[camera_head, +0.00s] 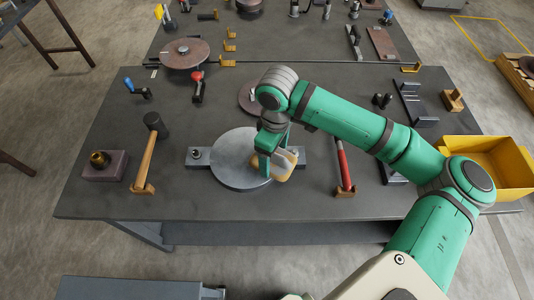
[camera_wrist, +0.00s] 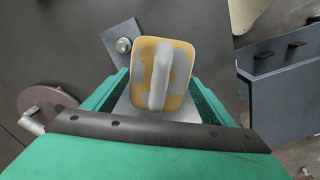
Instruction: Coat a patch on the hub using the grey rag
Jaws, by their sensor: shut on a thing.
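A round grey steel disc (camera_head: 232,150), the only likely hub, lies flat on the dark workbench between two small clamp blocks. My gripper (camera_head: 274,164) is over its right part, pointing down. It is shut on a yellow-and-grey pad (camera_head: 285,168) with a raised grey ridge; the pad also shows in the wrist view (camera_wrist: 180,92) between the green fingers. I cannot tell whether this pad is the grey rag; no separate grey cloth shows. Whether the pad touches the disc is hidden. No clear coated patch can be made out on the disc.
A mallet (camera_head: 148,150) lies left of the disc and a red-handled tool (camera_head: 344,165) lies right of it. A yellow bin (camera_head: 512,165) sits at the bench's right edge. A brown reel disc (camera_head: 185,53) stands behind. The front strip of the bench is clear.

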